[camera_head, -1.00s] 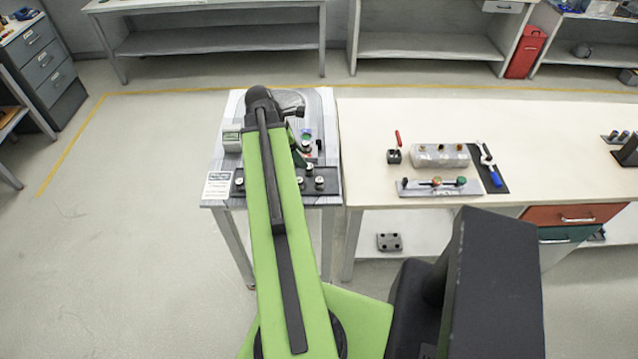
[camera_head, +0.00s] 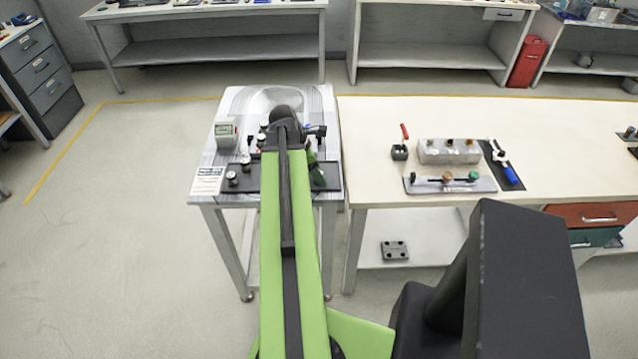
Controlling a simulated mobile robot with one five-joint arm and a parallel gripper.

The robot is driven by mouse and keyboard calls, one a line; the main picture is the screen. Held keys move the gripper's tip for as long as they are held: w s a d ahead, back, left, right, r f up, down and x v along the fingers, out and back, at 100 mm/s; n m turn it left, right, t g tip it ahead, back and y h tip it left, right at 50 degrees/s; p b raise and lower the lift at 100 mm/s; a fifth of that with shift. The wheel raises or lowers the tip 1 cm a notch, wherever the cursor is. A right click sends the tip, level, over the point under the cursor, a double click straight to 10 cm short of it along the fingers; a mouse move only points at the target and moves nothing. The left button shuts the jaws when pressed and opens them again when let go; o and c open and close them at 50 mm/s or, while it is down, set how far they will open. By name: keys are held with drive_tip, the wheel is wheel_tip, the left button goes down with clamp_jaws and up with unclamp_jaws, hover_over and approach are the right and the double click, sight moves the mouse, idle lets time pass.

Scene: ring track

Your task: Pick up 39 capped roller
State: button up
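Small capped rollers stand on the small metal-topped table (camera_head: 240,100), several of them along a dark strip (camera_head: 240,188). One light-capped roller (camera_head: 232,178) is at the strip's left end, and another (camera_head: 246,167) is just behind it. I cannot read any number, so I cannot tell which roller is 39. My green arm reaches forward over this table and covers the strip's middle. The end of my arm is down among the small parts right of the arm's far joint. My gripper's fingers are too hidden and small to make out, and so is anything between them.
A grey box with a green display (camera_head: 225,133) and a white label card (camera_head: 208,181) are on the small table. The long bench (camera_head: 400,118) to the right holds a metal block (camera_head: 448,151), a slotted bar (camera_head: 425,185) and a blue-handled tool (camera_head: 511,174). Floor at left is clear.

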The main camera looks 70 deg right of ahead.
drive_tip(key=shift+s+d+f, duration=0.15)
drive_tip(key=shift+f, duration=0.55)
drive_tip(key=shift+r, duration=0.2)
clamp_jaws()
